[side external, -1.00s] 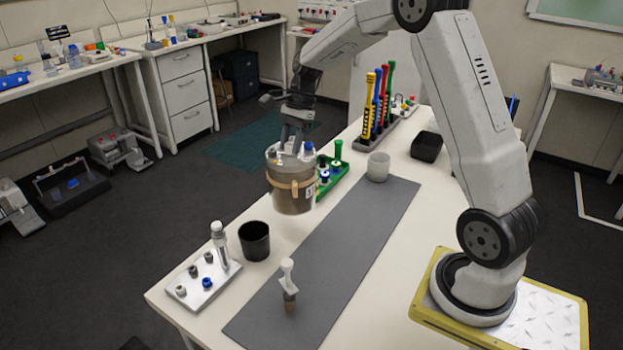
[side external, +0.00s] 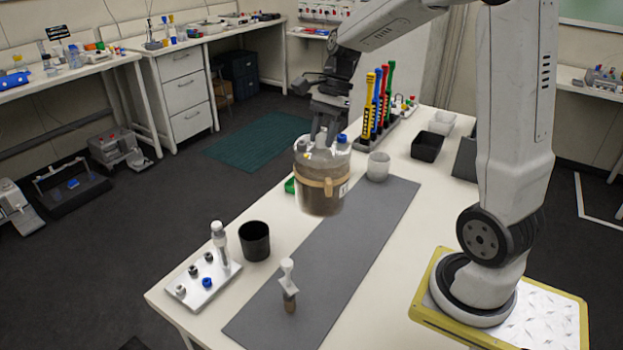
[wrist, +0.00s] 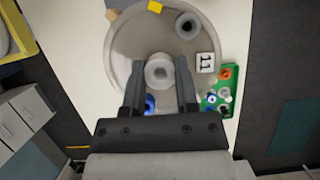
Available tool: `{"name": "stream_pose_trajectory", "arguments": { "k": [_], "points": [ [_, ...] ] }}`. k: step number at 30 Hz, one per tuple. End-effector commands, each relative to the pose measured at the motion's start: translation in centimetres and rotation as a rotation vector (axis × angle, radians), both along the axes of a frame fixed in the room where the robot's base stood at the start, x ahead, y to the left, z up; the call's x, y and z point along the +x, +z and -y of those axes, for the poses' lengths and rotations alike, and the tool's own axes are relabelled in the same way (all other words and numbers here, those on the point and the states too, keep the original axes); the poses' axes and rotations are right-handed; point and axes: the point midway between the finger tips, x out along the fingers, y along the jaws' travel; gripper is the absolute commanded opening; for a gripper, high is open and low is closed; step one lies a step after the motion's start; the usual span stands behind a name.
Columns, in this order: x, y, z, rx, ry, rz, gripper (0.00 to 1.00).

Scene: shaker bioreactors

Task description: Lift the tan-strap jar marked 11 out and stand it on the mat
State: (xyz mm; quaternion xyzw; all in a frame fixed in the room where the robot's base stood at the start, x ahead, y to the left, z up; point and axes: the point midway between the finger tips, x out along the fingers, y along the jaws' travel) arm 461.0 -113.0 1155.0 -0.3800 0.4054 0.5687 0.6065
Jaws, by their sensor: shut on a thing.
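The jar with the tan strap (side external: 322,184) hangs upright in the air over the mat's left edge, as seen in the side view. Its lid carries caps, one of them blue. In the wrist view the jar's lid (wrist: 130,50) shows a label reading 11. My gripper (side external: 322,132) is shut on the jar's central top post, which shows between the fingers in the wrist view (wrist: 159,70). The grey mat (side external: 350,240) lies lengthwise on the white table.
A small tool with a white top (side external: 288,285) stands on the mat's near part. A black cup (side external: 254,241), a metal rack (side external: 205,283) and a translucent cup (side external: 378,166) stand nearby. A green rack (wrist: 220,100) is partly hidden behind the jar. The mat's middle is clear.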

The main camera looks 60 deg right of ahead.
Motion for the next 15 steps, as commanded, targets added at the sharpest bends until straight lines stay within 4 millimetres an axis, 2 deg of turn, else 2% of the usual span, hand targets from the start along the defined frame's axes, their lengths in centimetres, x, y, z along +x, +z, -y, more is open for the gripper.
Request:
{"name": "stream_pose_trajectory", "arguments": {
  "k": [15],
  "points": [
    [-0.59,0.47,-0.16,0.000,-0.001,0.004,0.00]
  ]
}}
